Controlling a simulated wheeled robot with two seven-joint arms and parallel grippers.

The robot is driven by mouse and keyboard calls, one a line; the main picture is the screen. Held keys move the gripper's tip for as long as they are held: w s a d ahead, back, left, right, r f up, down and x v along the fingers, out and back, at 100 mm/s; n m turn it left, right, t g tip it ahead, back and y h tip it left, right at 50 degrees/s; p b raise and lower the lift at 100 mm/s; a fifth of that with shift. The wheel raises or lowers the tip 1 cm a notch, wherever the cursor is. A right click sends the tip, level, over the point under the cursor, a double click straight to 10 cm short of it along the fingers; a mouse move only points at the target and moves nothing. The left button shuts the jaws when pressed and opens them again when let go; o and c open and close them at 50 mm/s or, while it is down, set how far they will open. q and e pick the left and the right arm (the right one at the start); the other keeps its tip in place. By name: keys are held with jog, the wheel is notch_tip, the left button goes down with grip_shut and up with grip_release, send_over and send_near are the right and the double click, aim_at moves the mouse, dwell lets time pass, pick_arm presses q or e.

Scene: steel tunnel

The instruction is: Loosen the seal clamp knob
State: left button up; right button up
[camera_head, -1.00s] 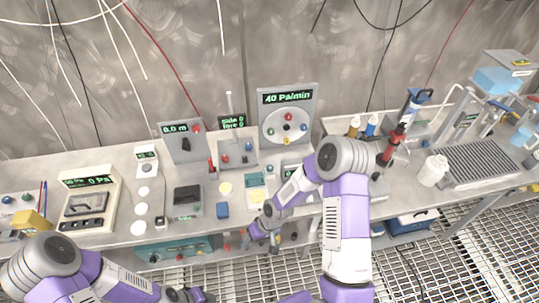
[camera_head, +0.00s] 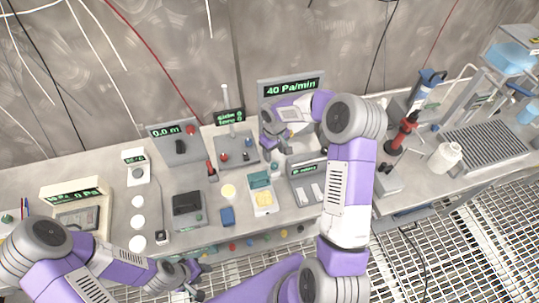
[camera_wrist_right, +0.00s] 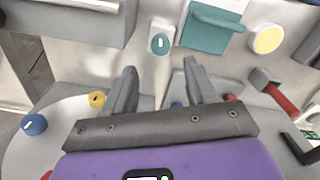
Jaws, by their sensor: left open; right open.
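The 40 Pa/min panel (camera_head: 291,88) stands at the back of the bench. My right arm now hides most of its round plate in the head view. In the right wrist view the round plate (camera_wrist_right: 62,112) carries a blue knob (camera_wrist_right: 34,124) and a yellow knob (camera_wrist_right: 98,99). A teal knob (camera_wrist_right: 160,43) with a white mark is ahead of the fingers there. I cannot tell which knob is the seal clamp knob. My right gripper (camera_head: 274,146) is open and empty, close by the round plate. It also shows in the right wrist view (camera_wrist_right: 158,82). My left gripper (camera_head: 198,280) is open, low at the bench front.
A panel with a small screen (camera_head: 236,148) and coloured knobs stands left of my right gripper. A red-handled tool (camera_head: 211,168) is nearby. A teal-lidded box (camera_head: 262,196) and a grey device (camera_head: 187,207) lie in front. A white bottle (camera_head: 444,156) stands at right.

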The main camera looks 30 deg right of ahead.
aim_at(275, 165)
jog(key=f, duration=0.5)
jog(key=shift+s+f, duration=0.2)
jog(key=shift+s, duration=0.2)
jog(key=shift+f, duration=0.6)
pick_arm(q)
jog(key=shift+s+f, duration=0.2)
jog(key=shift+s, duration=0.1)
pick_arm(e)
jog(key=shift+w, duration=0.1)
jog(key=c, duration=1.1)
jog(key=shift+o, duration=0.2)
